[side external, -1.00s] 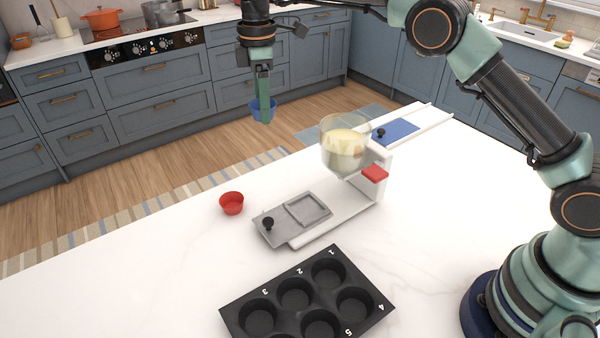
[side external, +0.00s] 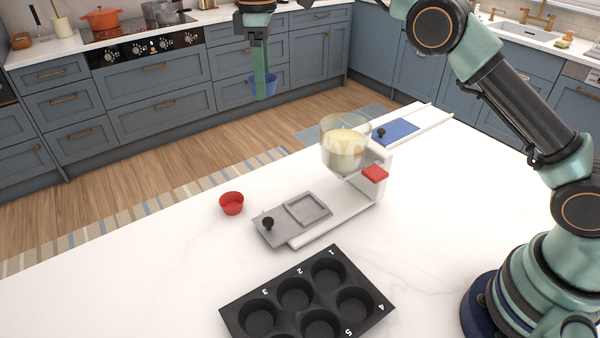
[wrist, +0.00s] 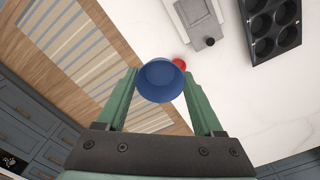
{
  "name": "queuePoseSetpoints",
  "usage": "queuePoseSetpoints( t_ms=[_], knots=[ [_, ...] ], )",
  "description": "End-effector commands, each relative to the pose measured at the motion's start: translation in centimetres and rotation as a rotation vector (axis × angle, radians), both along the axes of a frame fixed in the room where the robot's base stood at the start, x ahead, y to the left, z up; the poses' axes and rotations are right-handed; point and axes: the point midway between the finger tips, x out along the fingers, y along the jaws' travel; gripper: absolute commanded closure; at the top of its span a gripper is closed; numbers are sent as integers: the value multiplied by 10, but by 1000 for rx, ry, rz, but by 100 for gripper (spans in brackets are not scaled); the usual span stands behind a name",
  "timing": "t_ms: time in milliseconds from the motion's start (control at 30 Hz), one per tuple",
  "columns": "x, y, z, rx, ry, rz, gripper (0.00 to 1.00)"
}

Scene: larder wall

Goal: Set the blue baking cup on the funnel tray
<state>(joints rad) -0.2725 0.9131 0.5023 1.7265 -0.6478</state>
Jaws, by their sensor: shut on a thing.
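My gripper (side external: 262,84) is shut on the blue baking cup (side external: 270,85) and holds it in the air, well above the counter. In the wrist view the blue cup (wrist: 161,81) sits between the fingertips of my gripper (wrist: 160,88), its open mouth facing the camera. The grey funnel tray (side external: 281,229), with a square recess and a black knob, lies on the counter below and in front of the funnel. The funnel (side external: 345,145) is a clear bowl holding pale batter. The tray (wrist: 185,12) also shows at the top of the wrist view. No cup is on it.
A red baking cup (side external: 231,203) stands on the counter left of the tray; the blue cup partly hides it in the wrist view. A dark muffin pan (side external: 300,290) with numbered wells lies in front. A blue plate with a knob (side external: 396,131) lies behind the funnel. The counter's left part is clear.

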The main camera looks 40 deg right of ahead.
Motion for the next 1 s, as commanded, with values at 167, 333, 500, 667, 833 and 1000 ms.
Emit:
queuePoseSetpoints(
  t_ms=[167, 333, 500, 667, 833, 1000],
  knots=[
    [-9, 0, 5, 1, -1, -208, 84],
    [-24, -1, 8, 1, -1, -494, 84],
    [-42, -3, 9, 0, 0, -798, 84],
    [-62, -6, 7, 0, 0, -1084, 84],
    [-85, -10, 4, -1, 1, -1382, 84],
    [-105, -14, -1, -1, 0, -1628, 84]
  ],
)
